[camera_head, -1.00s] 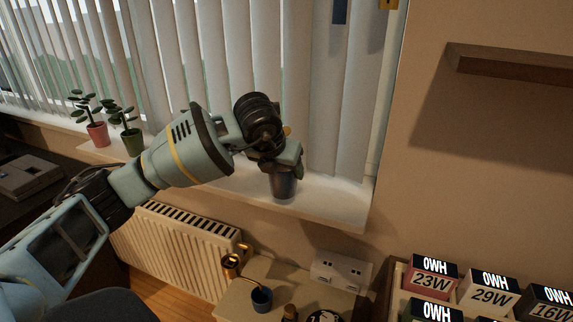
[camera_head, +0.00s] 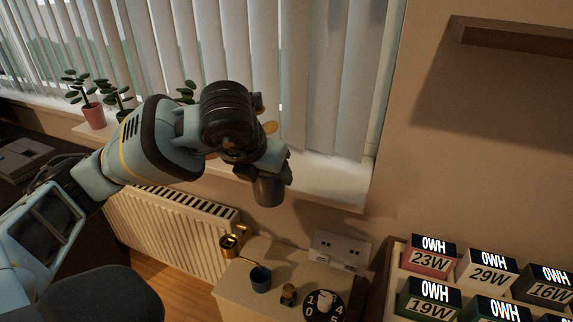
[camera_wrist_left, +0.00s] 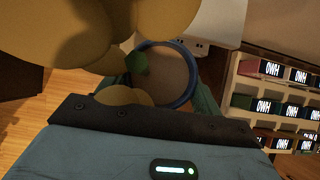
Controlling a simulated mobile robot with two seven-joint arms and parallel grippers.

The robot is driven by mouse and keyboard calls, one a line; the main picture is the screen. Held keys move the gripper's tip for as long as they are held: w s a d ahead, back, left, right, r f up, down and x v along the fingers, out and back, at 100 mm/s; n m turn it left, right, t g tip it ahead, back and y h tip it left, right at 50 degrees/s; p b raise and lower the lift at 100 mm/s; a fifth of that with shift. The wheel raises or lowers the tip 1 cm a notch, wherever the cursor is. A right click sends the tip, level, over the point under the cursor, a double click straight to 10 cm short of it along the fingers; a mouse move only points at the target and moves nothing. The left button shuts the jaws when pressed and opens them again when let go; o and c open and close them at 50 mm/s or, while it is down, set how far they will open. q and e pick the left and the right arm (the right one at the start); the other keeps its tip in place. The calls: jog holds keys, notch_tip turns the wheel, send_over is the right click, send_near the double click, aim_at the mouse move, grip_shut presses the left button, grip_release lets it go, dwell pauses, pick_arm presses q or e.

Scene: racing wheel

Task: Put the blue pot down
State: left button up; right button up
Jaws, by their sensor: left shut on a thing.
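The blue pot (camera_head: 268,191) looks dark in the head view and hangs upright in my left gripper (camera_head: 270,172), in front of the window sill's edge. The gripper is shut on it and covers its upper part. In the left wrist view the pot's round blue rim (camera_wrist_left: 193,78) shows, with brownish contents inside. My right gripper is not in view.
The window sill (camera_head: 335,184) has free room at its right end. Potted plants (camera_head: 93,115) stand further left. Labelled boxes (camera_head: 430,255) stand right.

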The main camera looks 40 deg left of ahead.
aim_at(279, 197)
pick_arm(q)
jog(key=d+f+m+h, duration=0.1)
jog(key=m, duration=0.2)
jog(key=d+f+m+h, duration=0.1)
jog(key=f+m+h, duration=0.1)
jog(key=m, duration=0.1)
jog(key=d+f+m+h, duration=0.1)
jog(key=m, duration=0.1)
jog(key=shift+s+d+f+m+g+h, duration=0.2)
jog(key=shift+s+d+m+g+h, duration=0.05)
jog(key=shift+m+g+h, duration=0.15)
jog(key=s+d+f+m+g+y, duration=0.1)
jog(key=d+m+g, duration=0.3)
jog(key=m, duration=1.1)
jog(key=s+d+f+m+g+y, duration=0.2)
jog(key=m+g, duration=0.6)
jog(key=m, duration=0.6)
jog(key=shift+s+d+f+m, duration=0.45)
jog(key=shift+d+f, duration=0.2)
jog(key=shift+d, duration=0.35)
